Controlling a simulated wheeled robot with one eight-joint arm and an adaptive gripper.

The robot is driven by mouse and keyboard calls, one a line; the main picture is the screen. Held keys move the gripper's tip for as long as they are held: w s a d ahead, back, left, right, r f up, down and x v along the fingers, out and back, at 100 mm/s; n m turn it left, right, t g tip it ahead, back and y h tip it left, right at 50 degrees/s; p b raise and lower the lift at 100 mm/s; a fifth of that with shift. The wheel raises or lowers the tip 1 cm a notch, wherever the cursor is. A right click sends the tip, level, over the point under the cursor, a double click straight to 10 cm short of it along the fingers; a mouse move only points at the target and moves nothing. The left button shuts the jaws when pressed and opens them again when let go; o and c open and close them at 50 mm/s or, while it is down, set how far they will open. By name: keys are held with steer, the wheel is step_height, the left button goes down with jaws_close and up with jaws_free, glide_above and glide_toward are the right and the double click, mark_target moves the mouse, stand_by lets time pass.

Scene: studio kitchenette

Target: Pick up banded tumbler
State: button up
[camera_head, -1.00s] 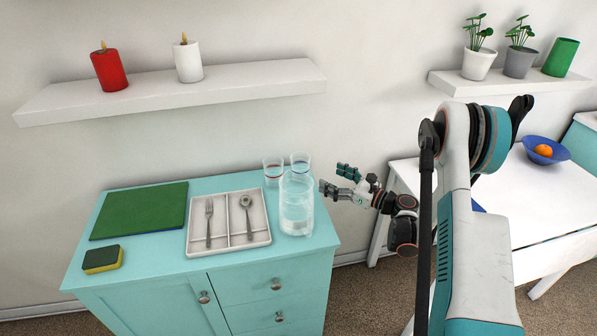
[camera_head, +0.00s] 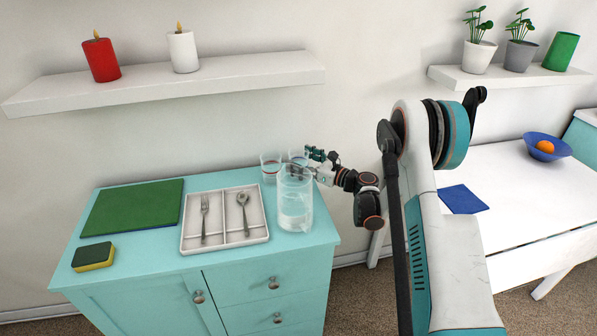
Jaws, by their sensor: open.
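Two small clear glass tumblers stand at the back right of the teal cabinet top. The left tumbler (camera_head: 270,168) shows a faint reddish band. The right tumbler (camera_head: 297,157) is partly hidden by my gripper and the large glass container; I cannot clearly make out its banding now. My gripper (camera_head: 304,162) is open, coming from the right, with its fingers at the right tumbler. I cannot tell whether they are around it or in front of it.
A large clear glass container (camera_head: 295,208) stands just in front of the tumblers, close below my gripper. A cutlery tray (camera_head: 224,242), green board (camera_head: 133,208) and sponge (camera_head: 93,257) lie further left. A white shelf (camera_head: 165,82) hangs above.

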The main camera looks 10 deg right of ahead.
steer(key=shift+w+a, duration=0.3)
steer(key=shift+w, duration=0.05)
steer(key=c, duration=1.3)
